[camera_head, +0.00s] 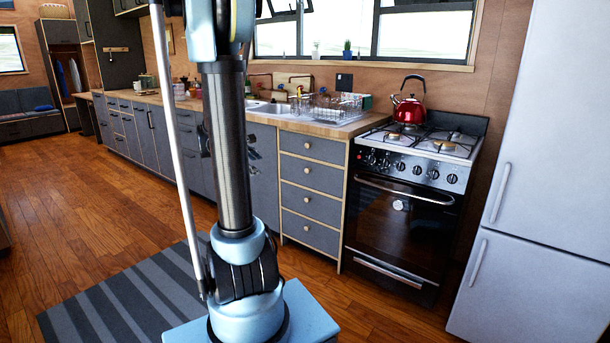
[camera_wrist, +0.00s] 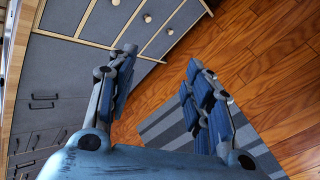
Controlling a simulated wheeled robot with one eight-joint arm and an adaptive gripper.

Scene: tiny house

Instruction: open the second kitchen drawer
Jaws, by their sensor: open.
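A stack of grey kitchen drawers with light wood edges and round pale knobs stands left of the oven in the head view. The second drawer from the top (camera_head: 311,175) looks shut, with its knob in the middle. In the wrist view, several drawer fronts (camera_wrist: 125,27) with round knobs show tilted at the top; which one is second I cannot tell. My gripper (camera_wrist: 162,57) is open and empty, its two blue-padded fingers apart. It points past the drawer fronts over the floor and touches no knob. In the head view my arm mostly hides it.
A black oven (camera_head: 400,225) with a red kettle (camera_head: 408,108) stands right of the drawers. A white fridge (camera_head: 545,170) is at the far right. Grey cabinets with dark handles run left. A striped rug (camera_head: 120,310) lies on the open wood floor.

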